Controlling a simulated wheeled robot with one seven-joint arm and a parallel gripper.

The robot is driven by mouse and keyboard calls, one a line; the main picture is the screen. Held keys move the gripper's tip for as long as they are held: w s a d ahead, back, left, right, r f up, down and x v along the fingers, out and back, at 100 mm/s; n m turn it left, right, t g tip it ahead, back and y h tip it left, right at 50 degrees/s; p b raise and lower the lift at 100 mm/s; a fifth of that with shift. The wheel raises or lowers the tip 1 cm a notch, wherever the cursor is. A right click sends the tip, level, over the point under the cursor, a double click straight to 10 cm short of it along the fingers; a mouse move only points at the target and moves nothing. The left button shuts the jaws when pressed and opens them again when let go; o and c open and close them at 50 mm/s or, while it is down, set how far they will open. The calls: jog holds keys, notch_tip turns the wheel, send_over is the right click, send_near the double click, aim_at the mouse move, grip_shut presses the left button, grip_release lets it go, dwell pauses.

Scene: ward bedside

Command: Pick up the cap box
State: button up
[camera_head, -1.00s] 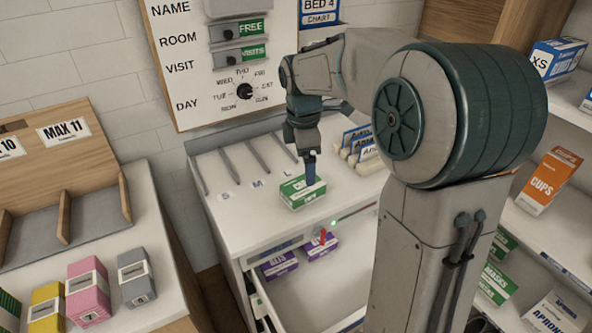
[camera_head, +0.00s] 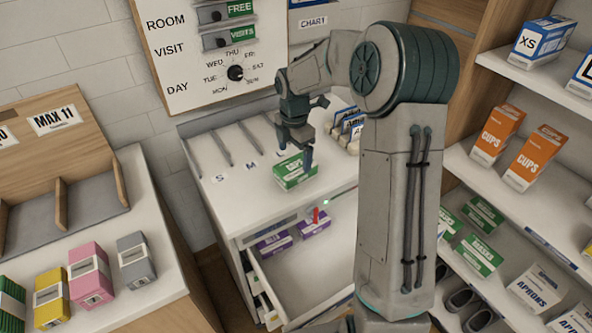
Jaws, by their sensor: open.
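A green and white box (camera_head: 290,176) stands on top of the white cabinet; its lettering is too small to read, so I cannot confirm that it is the cap box. My gripper (camera_head: 295,156) is over this box with its jaws open and pointing down. One finger shows at the box's far side and the other in front of its right part. I cannot tell whether the fingers touch it. No other box in view has a readable cap label.
Below, a drawer (camera_head: 300,290) stands open with purple boxes (camera_head: 314,226) inside. Slanted dividers (camera_head: 222,147) and blue-and-white cards (camera_head: 350,124) are on the cabinet top. Shelves at right hold orange cups boxes (camera_head: 501,138). A left counter holds a pink box (camera_head: 91,275) and others.

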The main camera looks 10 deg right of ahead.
aim_at(295, 165)
notch_tip(295, 165, down, 5)
jog(key=shift+d+f+p, duration=0.1)
jog(key=shift+p, duration=0.55)
jog(key=c, duration=1.1)
